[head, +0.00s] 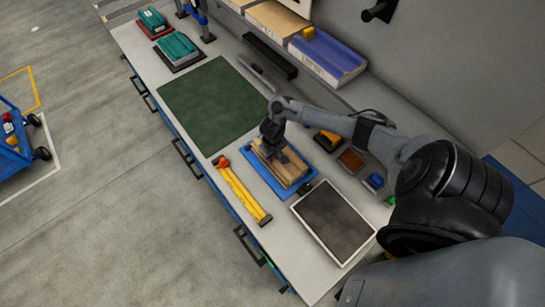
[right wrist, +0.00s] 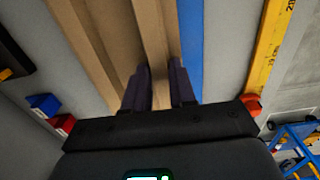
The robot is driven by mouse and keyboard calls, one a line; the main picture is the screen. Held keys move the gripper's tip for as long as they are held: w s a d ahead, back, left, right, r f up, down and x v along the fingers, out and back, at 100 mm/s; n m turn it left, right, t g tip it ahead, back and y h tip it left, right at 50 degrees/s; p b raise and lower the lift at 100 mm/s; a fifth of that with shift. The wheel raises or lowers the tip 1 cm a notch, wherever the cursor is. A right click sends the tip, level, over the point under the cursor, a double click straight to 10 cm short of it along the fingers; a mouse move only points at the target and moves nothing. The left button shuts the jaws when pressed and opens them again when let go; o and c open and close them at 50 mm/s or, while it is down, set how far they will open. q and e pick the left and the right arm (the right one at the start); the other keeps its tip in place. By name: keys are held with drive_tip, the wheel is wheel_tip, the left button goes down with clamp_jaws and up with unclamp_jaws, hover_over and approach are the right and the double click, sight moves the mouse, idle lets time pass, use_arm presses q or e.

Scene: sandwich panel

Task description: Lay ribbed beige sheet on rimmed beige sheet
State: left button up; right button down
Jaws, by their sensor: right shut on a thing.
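The ribbed beige sheet (head: 291,174) is over the blue tray (head: 252,178) on the bench. My right gripper (head: 277,155) reaches down onto it from above. In the right wrist view, its two dark fingers (right wrist: 161,88) are shut on a raised rib of the ribbed sheet (right wrist: 152,35), one finger on each side. I cannot tell whether the sheet is lifted or rests on the tray. I cannot make out a separate rimmed beige sheet. A dark panel with a pale rim (head: 333,221) lies to the right of the tray. My left gripper is not seen.
A green mat (head: 210,103) lies bare to the left. A yellow ruler (head: 243,193) lies along the front edge. Small coloured bins (head: 351,160) stand behind the tray. Teal items (head: 177,47) are at the far end, and a shelf with coloured stacks (head: 328,57) runs behind.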

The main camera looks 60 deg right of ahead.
drive_tip(key=shift+f, duration=0.3)
drive_tip(key=c, duration=0.9)
unclamp_jaws()
drive_tip(key=shift+f, duration=0.15)
